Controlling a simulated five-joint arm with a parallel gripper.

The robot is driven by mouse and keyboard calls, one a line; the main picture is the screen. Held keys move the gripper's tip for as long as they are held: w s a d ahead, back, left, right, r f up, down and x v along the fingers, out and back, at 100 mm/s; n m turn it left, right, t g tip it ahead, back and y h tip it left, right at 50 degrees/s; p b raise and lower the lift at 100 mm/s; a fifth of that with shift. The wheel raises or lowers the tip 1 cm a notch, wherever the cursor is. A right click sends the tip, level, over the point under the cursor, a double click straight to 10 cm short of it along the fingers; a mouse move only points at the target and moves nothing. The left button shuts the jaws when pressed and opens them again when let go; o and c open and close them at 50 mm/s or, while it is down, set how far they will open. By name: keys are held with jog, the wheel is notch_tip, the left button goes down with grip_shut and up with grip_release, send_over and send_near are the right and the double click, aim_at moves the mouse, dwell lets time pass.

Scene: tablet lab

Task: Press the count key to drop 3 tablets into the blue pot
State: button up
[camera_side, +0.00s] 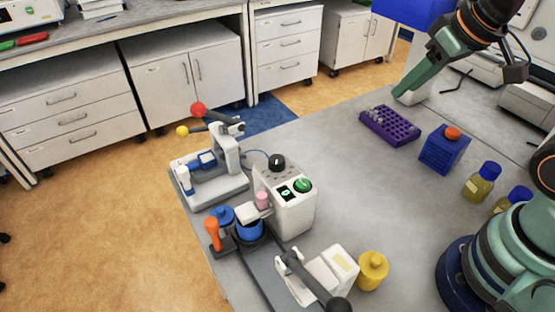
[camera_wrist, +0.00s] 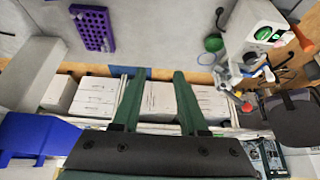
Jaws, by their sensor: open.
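The white counting machine (camera_side: 290,215) stands near the table's front left edge in the side view. Its round green key (camera_side: 303,185) sits on top beside a small dark display (camera_side: 285,191), whose digit is too small to read surely. The blue pot (camera_side: 249,230) stands at the machine's left foot, below a pale spout; its inside is hidden. My gripper (camera_side: 398,92) is high at the upper right, well away from the key. Its green fingers (camera_wrist: 156,74) are apart, with nothing between them.
A purple rack (camera_side: 390,126) with several small vials, a blue box with an orange cap (camera_side: 446,147) and yellow bottles (camera_side: 482,181) stand right. A yellow pot (camera_side: 372,270) and a lever device (camera_side: 325,275) are in front. A balance-like device (camera_side: 210,175) stands left. The table's middle is clear.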

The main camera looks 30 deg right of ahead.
grip_shut()
dwell(1.4)
